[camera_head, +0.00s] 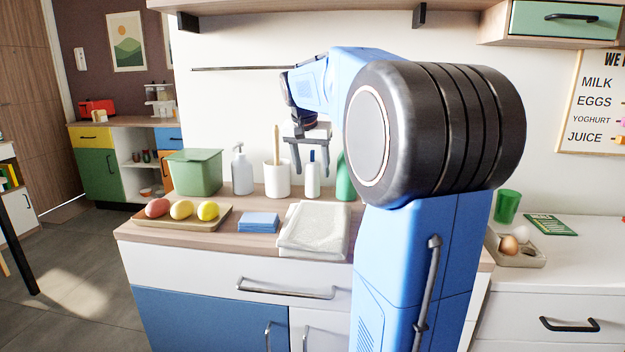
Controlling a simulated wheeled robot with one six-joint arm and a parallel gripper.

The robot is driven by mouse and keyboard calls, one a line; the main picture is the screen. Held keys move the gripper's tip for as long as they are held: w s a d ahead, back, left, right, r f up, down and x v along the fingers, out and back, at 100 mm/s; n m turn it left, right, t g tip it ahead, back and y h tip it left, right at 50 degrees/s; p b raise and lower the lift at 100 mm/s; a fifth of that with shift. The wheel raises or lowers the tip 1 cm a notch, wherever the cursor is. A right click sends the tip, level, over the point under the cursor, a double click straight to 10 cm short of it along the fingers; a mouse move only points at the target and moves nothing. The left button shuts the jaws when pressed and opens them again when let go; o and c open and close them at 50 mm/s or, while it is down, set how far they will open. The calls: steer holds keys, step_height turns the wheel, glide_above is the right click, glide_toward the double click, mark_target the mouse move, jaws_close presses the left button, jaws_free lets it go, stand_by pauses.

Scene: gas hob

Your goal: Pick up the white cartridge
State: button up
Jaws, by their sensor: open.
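The white cartridge (313,182) stands upright on the wooden counter near the wall, with a thin dark blue nozzle on top. My gripper (311,168) points down at it and is open and empty. One finger shows to the left of the nozzle and the other to the right in the picture. I cannot tell whether the fingers are level with the cartridge in depth or in front of it.
A white holder (277,181) with a wooden handle and a pump bottle (242,172) stand left of the cartridge. A green bottle (345,183) stands right, partly hidden by my arm.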

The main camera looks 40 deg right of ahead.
mark_target(312, 150)
steer(key=x, duration=0.3)
steer(key=shift+w+f, duration=0.15)
steer(key=shift+f, duration=0.2)
steer(key=c, duration=1.1)
steer(key=shift+c, duration=0.2)
steer(key=shift+r, duration=0.1)
steer(key=shift+a+r, duration=0.15)
steer(key=shift+r, duration=0.4)
step_height(312, 150, up, 6)
steer(key=s+a, duration=1.3)
steer(key=a, duration=0.1)
steer(key=shift+a+f, duration=0.15)
steer(key=shift+a, duration=0.2)
steer(key=shift+s, duration=0.1)
